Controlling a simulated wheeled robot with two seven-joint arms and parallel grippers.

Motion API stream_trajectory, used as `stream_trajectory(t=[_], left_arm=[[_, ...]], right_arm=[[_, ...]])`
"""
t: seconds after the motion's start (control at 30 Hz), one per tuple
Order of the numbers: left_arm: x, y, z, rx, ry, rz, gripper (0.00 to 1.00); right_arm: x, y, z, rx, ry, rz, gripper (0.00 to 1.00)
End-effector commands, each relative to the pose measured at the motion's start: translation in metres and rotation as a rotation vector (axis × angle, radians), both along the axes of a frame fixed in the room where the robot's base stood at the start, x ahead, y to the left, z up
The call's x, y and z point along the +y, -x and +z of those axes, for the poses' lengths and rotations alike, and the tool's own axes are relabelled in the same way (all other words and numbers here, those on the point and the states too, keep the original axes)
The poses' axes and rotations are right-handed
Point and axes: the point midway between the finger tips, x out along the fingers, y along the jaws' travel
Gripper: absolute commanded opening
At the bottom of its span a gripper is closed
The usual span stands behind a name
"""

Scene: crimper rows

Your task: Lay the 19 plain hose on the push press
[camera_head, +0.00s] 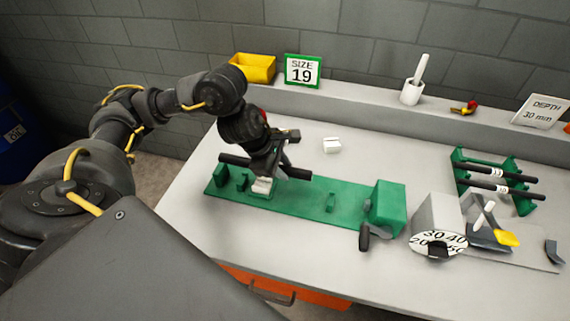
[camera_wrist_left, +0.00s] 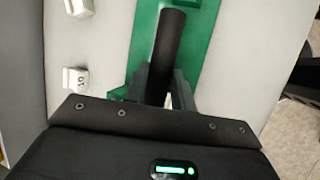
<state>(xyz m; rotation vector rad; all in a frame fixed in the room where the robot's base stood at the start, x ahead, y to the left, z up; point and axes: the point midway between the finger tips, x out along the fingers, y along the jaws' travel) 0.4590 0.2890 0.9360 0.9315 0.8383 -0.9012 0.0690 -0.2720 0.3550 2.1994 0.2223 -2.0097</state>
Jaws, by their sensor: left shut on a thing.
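My left gripper (camera_head: 266,180) is shut on a black hose (camera_head: 236,160), gripping it near its middle. The hose shows no white band on its visible parts. It lies roughly along the green push press (camera_head: 310,196), over its left half; I cannot tell whether it touches the upright supports. In the left wrist view the hose (camera_wrist_left: 170,45) runs away from between the fingers (camera_wrist_left: 165,92), with the green press (camera_wrist_left: 208,40) below. The press has a green block (camera_head: 386,205) and a dark handle at its right end. My right gripper is not in view.
A green rack (camera_head: 460,165) at the right holds black hoses with white bands. A dial block (camera_head: 437,215) stands right of the press. A small white block (camera_head: 331,145) lies behind it. A size 19 sign (camera_head: 302,71) and yellow bin (camera_head: 254,68) stand at the back.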

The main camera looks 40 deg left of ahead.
Motion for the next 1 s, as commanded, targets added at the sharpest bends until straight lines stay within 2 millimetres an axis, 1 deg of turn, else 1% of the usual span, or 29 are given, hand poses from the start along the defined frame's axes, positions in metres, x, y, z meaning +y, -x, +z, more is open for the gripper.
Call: stream_trajectory(t=[0.23, 0.37, 0.4, 0.57, 0.9, 1.0], left_arm=[[-0.001, -0.001, 0.001, -0.002, -0.002, 0.0, 0.0], [-0.002, -0.001, 0.004, -0.001, -0.009, 0.002, 0.0], [-0.002, -0.001, -0.002, 0.0, -0.009, 0.003, 0.0], [-0.002, -0.001, -0.016, 0.0, -0.009, 0.003, 0.0], [-0.002, -0.001, -0.052, 0.001, -0.009, 0.002, 0.0], [-0.002, -0.001, -0.058, 0.0, -0.008, 0.003, 0.0]], right_arm=[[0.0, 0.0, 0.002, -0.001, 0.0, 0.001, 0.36], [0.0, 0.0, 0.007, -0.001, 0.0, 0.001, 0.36], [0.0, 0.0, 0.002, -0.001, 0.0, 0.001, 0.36], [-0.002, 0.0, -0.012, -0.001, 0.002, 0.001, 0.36], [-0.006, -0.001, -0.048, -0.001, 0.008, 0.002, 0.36], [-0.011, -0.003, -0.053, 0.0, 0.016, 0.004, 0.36]])
